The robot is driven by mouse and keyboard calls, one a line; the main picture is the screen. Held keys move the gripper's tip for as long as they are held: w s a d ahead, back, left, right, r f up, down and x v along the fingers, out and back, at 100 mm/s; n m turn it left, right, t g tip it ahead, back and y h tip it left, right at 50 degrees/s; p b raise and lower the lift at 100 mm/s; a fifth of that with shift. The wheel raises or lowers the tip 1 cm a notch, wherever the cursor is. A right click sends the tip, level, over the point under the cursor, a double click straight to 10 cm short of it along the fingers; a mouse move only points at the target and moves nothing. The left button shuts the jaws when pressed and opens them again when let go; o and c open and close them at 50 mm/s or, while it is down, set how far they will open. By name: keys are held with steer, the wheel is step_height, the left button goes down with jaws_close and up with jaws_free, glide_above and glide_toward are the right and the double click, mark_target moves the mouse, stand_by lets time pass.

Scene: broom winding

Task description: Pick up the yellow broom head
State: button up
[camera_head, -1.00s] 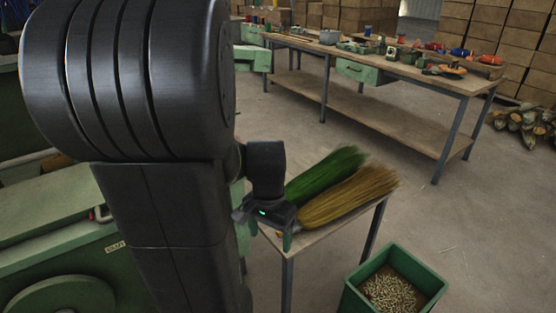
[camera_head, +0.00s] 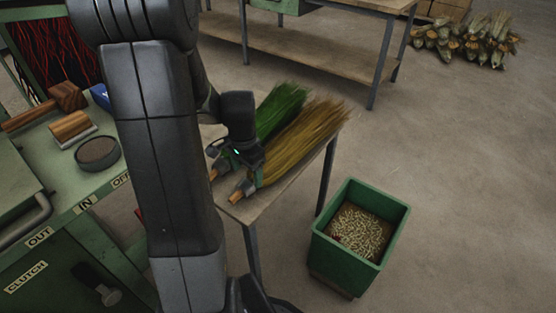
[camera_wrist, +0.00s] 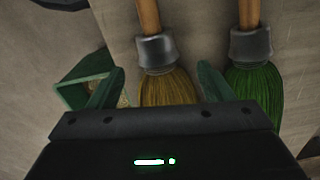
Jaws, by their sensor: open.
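The yellow broom head (camera_head: 305,142) lies on a small wooden table, its bristles pointing to the back right and its grey collar and short wooden handle toward the front left. In the wrist view the yellow broom head (camera_wrist: 166,88) lies between the two green fingers of my gripper (camera_wrist: 160,72). The fingers are open, with a gap visible on each side of the bristles. In the head view my gripper (camera_head: 243,168) is over the collar end of the brooms. Its lower edge hides part of the bristles in the wrist view.
A green broom head (camera_head: 282,108) lies beside the yellow one and also shows in the wrist view (camera_wrist: 256,92), just outside the right finger. A green bin (camera_head: 335,258) of pellets stands on the floor at right. A green machine (camera_head: 70,190) is at left.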

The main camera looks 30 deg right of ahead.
mark_target(247, 180)
step_height(247, 180, down, 6)
steer(key=shift+s+a+r+b, duration=0.1)
steer(key=shift+b, duration=0.7)
steer(key=c, duration=1.2)
